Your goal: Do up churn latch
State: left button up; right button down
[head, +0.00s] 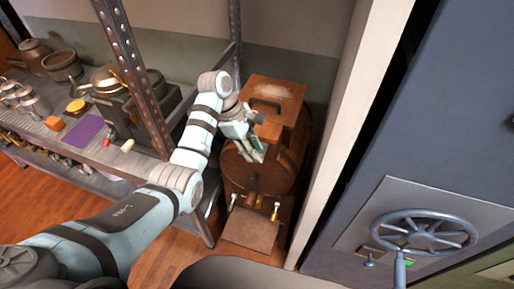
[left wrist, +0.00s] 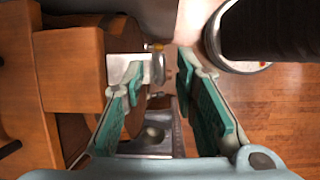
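The wooden churn (head: 262,170) stands in the gap right of the shelving, with a boxy wooden top (head: 285,93) that has a dark handle. My left gripper (head: 256,152) is at the churn's upper front and hides part of it. In the left wrist view the green-padded fingers of my left gripper (left wrist: 160,68) are apart, with nothing clearly held between them. A pale metal latch piece (left wrist: 125,68) on the wood shows beside the left finger's tip. I cannot tell whether they touch. The latch itself is too small and covered to make out in the head view. My right gripper is not in view.
A metal-post shelf (head: 140,85) with pots, mugs and a purple cloth (head: 83,132) stands left of the churn. A white wall edge (head: 345,130) is close on its right. A blue-grey door with a handwheel (head: 424,232) is farther right. Wooden floor (head: 40,215) shows at left.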

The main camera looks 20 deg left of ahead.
pick_arm(q)
grip_shut()
jog(key=shift+s+f, duration=0.1)
jog(key=shift+s, duration=0.05)
notch_tip(320, 180, down, 8)
jog(key=m+t+h+b, duration=0.2)
jog(key=m+t+b, duration=0.1)
jog(key=t+b, duration=0.9)
jog(key=shift+w+f+m+t+h, duration=0.15)
jog(key=shift+w+m+t+h, duration=0.2)
jog(key=shift+t, duration=0.55)
